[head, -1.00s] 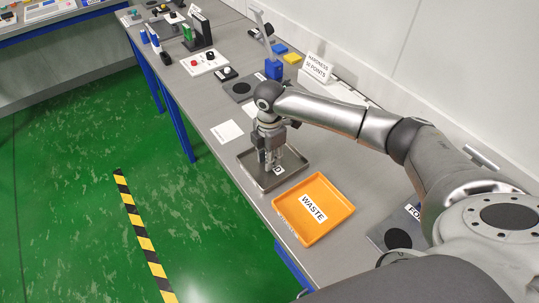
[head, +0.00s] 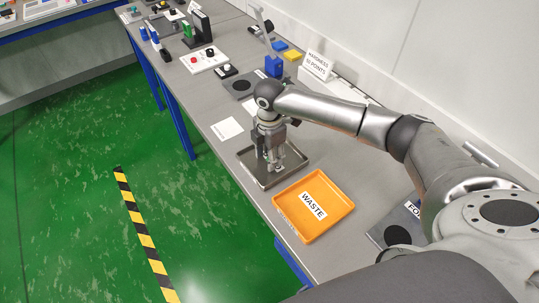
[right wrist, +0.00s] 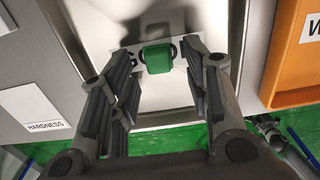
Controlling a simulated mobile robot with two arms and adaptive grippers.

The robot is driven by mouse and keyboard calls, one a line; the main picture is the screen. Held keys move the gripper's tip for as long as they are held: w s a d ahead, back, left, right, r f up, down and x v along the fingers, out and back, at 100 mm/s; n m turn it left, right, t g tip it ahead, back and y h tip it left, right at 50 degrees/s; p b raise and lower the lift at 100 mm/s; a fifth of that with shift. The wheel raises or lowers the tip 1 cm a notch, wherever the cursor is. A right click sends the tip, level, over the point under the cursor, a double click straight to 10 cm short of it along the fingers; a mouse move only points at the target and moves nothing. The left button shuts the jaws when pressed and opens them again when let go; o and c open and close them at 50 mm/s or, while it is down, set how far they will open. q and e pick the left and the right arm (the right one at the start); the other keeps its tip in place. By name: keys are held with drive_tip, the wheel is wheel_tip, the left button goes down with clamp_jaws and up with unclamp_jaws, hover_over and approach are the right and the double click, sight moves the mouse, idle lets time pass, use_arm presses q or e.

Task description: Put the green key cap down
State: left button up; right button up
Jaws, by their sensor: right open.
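The green key cap (right wrist: 157,57) lies in the grey metal tray (right wrist: 85,22), between the fingertips in the right wrist view. A dark shape shows on both sides of it, and a pale label is partly visible under it. My right gripper (right wrist: 159,54) is open, with one finger on each side of the cap and gaps between. In the head view my right gripper (head: 272,165) points down into the tray (head: 292,175), and I cannot make out the cap there.
An orange WASTE tray (head: 325,222) stands close beside the metal tray. A white HARDNESS card (head: 226,129) lies on its other side. A dark pad (head: 243,87), a blue device (head: 273,67) and a red-and-black button box (head: 204,60) stand farther along the bench.

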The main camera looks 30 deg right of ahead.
wheel_tip(320, 180, up, 12)
drive_tip(key=b, duration=0.2)
idle(0.4)
